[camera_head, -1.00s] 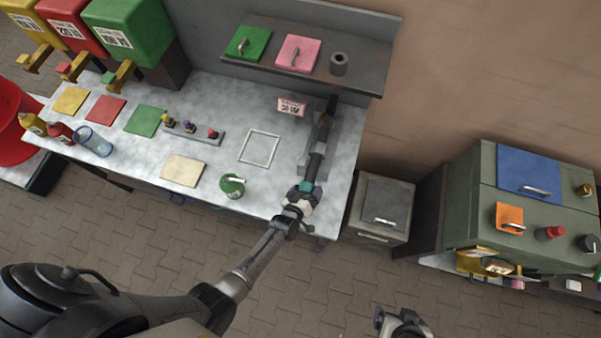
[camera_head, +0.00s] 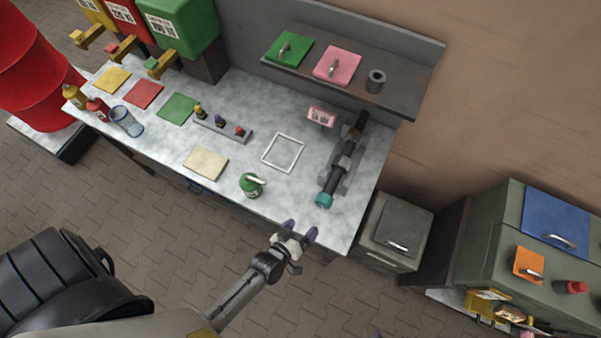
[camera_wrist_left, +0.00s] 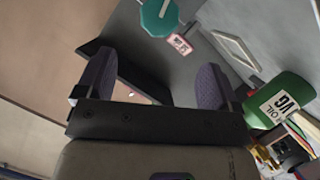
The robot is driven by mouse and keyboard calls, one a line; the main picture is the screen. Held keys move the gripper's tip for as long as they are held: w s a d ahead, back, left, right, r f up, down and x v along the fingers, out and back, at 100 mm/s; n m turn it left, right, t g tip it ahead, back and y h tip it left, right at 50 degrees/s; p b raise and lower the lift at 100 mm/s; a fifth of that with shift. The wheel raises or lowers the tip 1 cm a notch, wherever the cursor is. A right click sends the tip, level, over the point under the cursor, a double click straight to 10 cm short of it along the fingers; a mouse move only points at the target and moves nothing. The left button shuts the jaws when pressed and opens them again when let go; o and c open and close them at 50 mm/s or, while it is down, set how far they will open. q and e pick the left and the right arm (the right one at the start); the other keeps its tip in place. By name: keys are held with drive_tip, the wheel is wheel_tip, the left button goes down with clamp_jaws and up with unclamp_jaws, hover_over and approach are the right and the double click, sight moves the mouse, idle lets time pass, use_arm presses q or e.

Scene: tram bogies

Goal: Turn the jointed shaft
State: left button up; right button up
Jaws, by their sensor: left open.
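The jointed shaft (camera_head: 340,168) lies in a grey holder near the right end of the workbench, with a teal knob (camera_head: 323,200) at its near end. My left gripper (camera_head: 300,231) is open and empty, just off the bench's front edge, apart from the knob and nearer to me. In the left wrist view, its two purple-grey fingers (camera_wrist_left: 153,80) stand wide apart with nothing between them. The teal knob (camera_wrist_left: 158,17) shows there end-on, as an octagon beyond the fingers. The rest of the shaft is mostly hidden behind it. My right gripper cannot be made out.
A green oil can (camera_head: 251,185) stands left of the shaft near the front edge. A white square frame (camera_head: 283,152) and a pink sign (camera_head: 321,116) are close by. A shelf (camera_head: 397,97) overhangs the back. A grey bin (camera_head: 397,228) stands right of the bench.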

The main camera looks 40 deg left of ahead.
idle(0.3)
use_arm(q)
drive_tip(key=n+t+y+b, duration=0.3)
drive_tip(key=n+y+b, duration=0.1)
drive_tip(key=n+b, duration=2.6)
approach(322, 205)
drive_tip(key=s+n+p, duration=0.1)
drive_tip(key=n+p, duration=0.1)
drive_tip(key=shift+w+a+f, duration=0.15)
drive_tip(key=shift+w+f, duration=0.15)
drive_tip(key=shift+w, duration=0.05)
drive_tip(key=p+x, duration=0.1)
drive_tip(key=x, duration=1)
drive_tip(key=shift+w+r+p, duration=0.1)
drive_tip(key=shift+w+p, duration=0.25)
drive_tip(key=shift+w, duration=0.6)
drive_tip(key=shift+c, duration=0.4)
